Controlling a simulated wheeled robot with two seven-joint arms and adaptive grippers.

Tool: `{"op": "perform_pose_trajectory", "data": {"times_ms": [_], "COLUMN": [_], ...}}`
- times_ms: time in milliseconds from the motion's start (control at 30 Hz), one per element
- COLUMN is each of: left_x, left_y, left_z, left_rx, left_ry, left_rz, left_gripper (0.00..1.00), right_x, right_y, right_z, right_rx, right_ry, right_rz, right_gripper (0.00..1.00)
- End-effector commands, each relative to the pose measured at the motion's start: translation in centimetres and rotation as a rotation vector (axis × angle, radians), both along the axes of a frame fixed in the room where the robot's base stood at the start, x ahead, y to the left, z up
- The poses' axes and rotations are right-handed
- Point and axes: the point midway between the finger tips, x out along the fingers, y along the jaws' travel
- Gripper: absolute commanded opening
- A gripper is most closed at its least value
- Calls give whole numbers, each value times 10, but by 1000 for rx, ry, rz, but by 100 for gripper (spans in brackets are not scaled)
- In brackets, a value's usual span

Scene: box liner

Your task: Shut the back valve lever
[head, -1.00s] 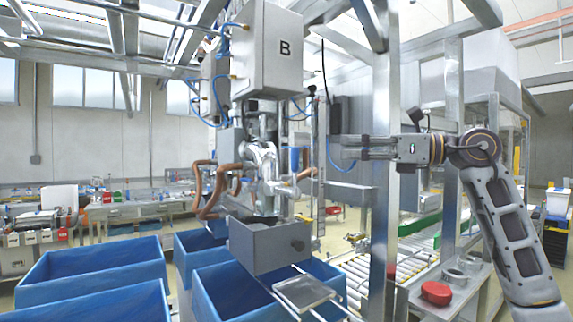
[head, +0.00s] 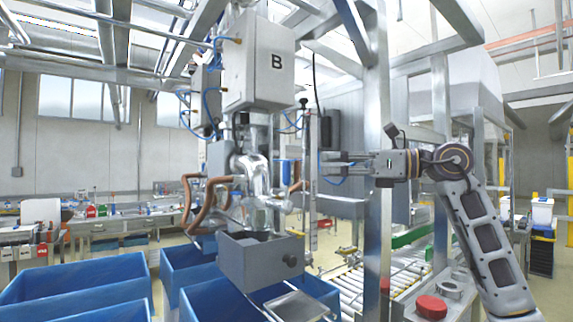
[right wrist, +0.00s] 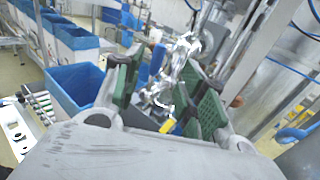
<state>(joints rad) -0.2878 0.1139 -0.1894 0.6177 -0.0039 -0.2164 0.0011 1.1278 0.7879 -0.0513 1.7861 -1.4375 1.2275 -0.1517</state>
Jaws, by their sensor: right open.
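The silver valve assembly (head: 255,178) hangs under the grey cabinet marked B (head: 275,60), with brown curved hoses around it. It also shows as shiny metal between the fingers in the right wrist view (right wrist: 180,65). There a blue handle-like part (right wrist: 157,58) and a small yellow part (right wrist: 167,126) show near it. I cannot tell which part is the back valve lever. My right gripper (head: 325,164) is to the right of the assembly, pointing left at it. In the right wrist view its green-padded fingers (right wrist: 164,88) are spread and hold nothing. My left gripper is out of view.
A grey box (head: 250,262) hangs below the valve, above blue bins (head: 75,283). A thick steel post (head: 375,120) stands close to my right arm. A roller conveyor (head: 360,285) and a red round object (head: 431,307) lie at lower right.

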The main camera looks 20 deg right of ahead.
Motion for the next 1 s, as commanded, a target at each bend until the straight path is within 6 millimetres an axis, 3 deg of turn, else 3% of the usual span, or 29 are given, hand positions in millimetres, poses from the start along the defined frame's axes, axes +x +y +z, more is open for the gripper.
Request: {"op": "perform_pose_trajectory", "data": {"times_ms": [367, 800, 1000], "left_x": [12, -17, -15], "left_y": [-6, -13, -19], "left_z": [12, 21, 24], "left_rx": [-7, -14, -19], "left_ry": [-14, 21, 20], "left_rz": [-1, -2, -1], "left_gripper": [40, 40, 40], "right_x": [27, 57, 66], "right_y": [38, 79, 90], "right_z": [1, 2, 1], "right_rx": [1, 1, 1], "right_ry": [0, 0, 0], "right_rz": [3, 2, 1], "right_gripper": [41, 41, 41]}}
